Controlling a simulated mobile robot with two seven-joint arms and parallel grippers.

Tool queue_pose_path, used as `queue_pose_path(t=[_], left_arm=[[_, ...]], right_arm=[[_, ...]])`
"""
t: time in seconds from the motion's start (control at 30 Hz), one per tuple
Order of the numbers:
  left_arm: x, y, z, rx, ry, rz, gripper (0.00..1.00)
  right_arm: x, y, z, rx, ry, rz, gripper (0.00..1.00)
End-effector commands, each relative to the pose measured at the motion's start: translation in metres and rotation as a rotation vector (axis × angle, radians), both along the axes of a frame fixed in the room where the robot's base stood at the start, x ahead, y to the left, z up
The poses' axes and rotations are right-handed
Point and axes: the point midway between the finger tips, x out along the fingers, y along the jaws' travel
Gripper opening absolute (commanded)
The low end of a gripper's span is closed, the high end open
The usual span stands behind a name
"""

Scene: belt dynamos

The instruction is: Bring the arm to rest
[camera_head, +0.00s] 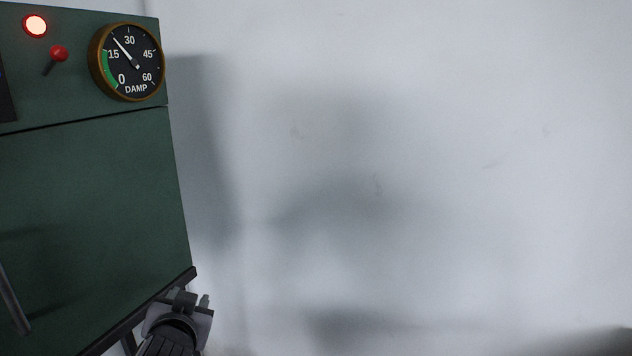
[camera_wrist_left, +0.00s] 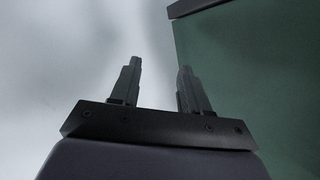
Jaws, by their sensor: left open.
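My left gripper (camera_head: 189,297) is at the bottom of the head view, by the lower right corner of a green cabinet (camera_head: 90,200). In the left wrist view the two fingers of my left gripper (camera_wrist_left: 157,82) stand apart with nothing between them. The cabinet's green face (camera_wrist_left: 250,75) lies behind and to the right of the fingers there. I cannot tell whether the gripper touches the cabinet's edge. My right gripper is in neither view.
The cabinet carries a dial marked DAMP (camera_head: 127,62), its needle between 15 and 30, a lit red lamp (camera_head: 35,26) and a red-knobbed lever (camera_head: 58,54). A dark rail (camera_head: 140,312) runs along its lower edge. A pale wall (camera_head: 420,150) fills the right.

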Motion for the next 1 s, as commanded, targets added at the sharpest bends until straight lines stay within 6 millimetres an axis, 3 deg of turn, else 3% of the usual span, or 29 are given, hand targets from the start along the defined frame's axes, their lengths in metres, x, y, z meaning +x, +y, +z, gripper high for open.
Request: queue_pose_path(t=[0.03,0.2,0.4,0.5,0.73,0.83,1.0], left_arm=[[-0.014,-0.003,-0.031,-0.017,0.042,-0.034,0.46],[-0.062,-0.016,-0.11,-0.084,0.138,-0.137,0.46],[-0.135,-0.026,-0.183,-0.185,0.226,-0.218,0.46],[-0.175,-0.028,-0.211,-0.237,0.261,-0.241,0.46],[-0.251,-0.028,-0.246,-0.332,0.307,-0.252,0.46],[-0.268,-0.027,-0.251,-0.352,0.315,-0.249,0.46],[-0.276,-0.026,-0.254,-0.363,0.316,-0.247,0.46]], right_arm=[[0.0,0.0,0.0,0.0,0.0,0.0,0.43],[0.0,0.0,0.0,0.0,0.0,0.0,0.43],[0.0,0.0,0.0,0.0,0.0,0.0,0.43],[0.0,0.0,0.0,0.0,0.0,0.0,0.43],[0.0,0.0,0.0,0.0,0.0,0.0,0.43],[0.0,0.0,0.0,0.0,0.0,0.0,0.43],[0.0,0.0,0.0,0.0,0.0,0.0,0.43]])
